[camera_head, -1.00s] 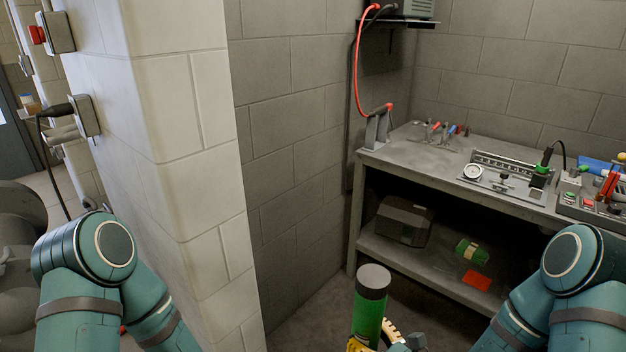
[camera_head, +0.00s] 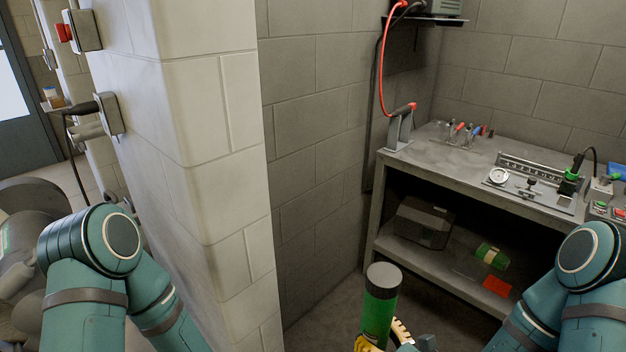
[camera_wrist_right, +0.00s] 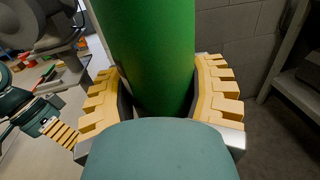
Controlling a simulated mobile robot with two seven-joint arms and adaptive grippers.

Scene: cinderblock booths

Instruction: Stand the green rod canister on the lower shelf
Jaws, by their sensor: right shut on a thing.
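The green rod canister (camera_head: 379,312) has a dark grey cap and stands nearly upright at the lower middle of the head view. My right gripper (camera_head: 384,338) is shut on it near its lower part. In the right wrist view the yellow-padded fingers of this gripper sit on both sides of the green canister (camera_wrist_right: 152,62). The lower shelf (camera_head: 440,262) is under the grey workbench at right, beyond the canister and apart from it. In the right wrist view a teal gripper with yellow pads, seemingly my left one (camera_wrist_right: 50,122), shows at left; its jaws are unclear.
On the lower shelf are a dark grey box (camera_head: 424,222), a green pack (camera_head: 492,256) and a red-orange card (camera_head: 497,286). The workbench top (camera_head: 440,150) holds tools and a gauge fixture. A white block wall corner (camera_head: 215,170) stands close at left.

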